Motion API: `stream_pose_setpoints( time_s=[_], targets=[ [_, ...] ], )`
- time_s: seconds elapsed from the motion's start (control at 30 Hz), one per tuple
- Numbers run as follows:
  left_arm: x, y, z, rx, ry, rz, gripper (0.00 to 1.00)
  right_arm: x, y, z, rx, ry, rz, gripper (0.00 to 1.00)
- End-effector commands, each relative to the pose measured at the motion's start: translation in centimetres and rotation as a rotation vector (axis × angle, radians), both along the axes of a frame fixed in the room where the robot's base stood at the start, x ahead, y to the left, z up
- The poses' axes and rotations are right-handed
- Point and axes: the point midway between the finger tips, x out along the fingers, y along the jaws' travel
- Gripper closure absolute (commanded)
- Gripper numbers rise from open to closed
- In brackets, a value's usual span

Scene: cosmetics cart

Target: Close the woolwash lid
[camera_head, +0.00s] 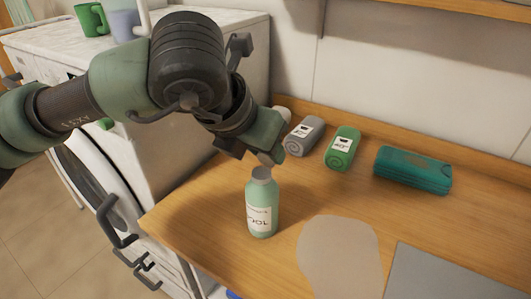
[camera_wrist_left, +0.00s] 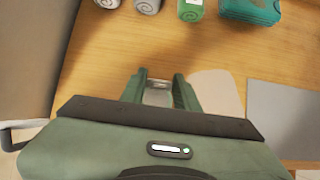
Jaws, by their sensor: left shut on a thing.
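The woolwash bottle (camera_head: 262,208) is pale green with a white label and stands upright near the left edge of the wooden counter. Its greyish top (camera_head: 262,173) faces up, just below my gripper. My left gripper (camera_head: 272,150) is above and slightly right of the bottle's top, fingers angled down. In the left wrist view my left gripper (camera_wrist_left: 159,82) is shut on a small pale grey piece, which looks like the lid (camera_wrist_left: 158,95). The fingers partly hide it, and I cannot tell whether it touches the bottle. My right gripper is not in view.
A grey roll (camera_head: 304,136), a green roll (camera_head: 342,149) and a teal folded stack (camera_head: 413,170) lie along the back of the counter (camera_head: 205,217). A beige rounded mat (camera_head: 340,262) and a grey panel (camera_head: 430,275) are at the front. A white washing machine (camera_head: 150,75) stands at left.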

Motion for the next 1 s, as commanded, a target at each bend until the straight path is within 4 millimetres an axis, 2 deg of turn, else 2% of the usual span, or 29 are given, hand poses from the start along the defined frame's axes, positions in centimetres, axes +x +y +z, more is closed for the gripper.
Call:
stream_pose_setpoints(
  time_s=[0.27, 0.3, 0.37, 0.73, 1.0],
  targets=[
    [-0.1, 0.1, -0.3, 0.005, 0.006, -0.001, 1.00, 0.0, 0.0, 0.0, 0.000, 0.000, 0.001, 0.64],
    [-0.1, 0.1, -0.3, 0.006, 0.007, -0.001, 0.61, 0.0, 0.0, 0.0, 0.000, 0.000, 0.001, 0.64],
    [-0.1, 0.1, -0.3, 0.005, 0.006, -0.001, 0.46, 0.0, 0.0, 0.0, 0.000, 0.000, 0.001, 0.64],
    [-0.2, 0.1, 0.3, 0.002, 0.001, -0.001, 0.46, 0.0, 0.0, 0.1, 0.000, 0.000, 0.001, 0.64],
    [-2.1, 1.6, 3.8, 0.001, -0.001, 0.000, 0.46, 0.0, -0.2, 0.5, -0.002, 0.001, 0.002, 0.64]
  ],
)
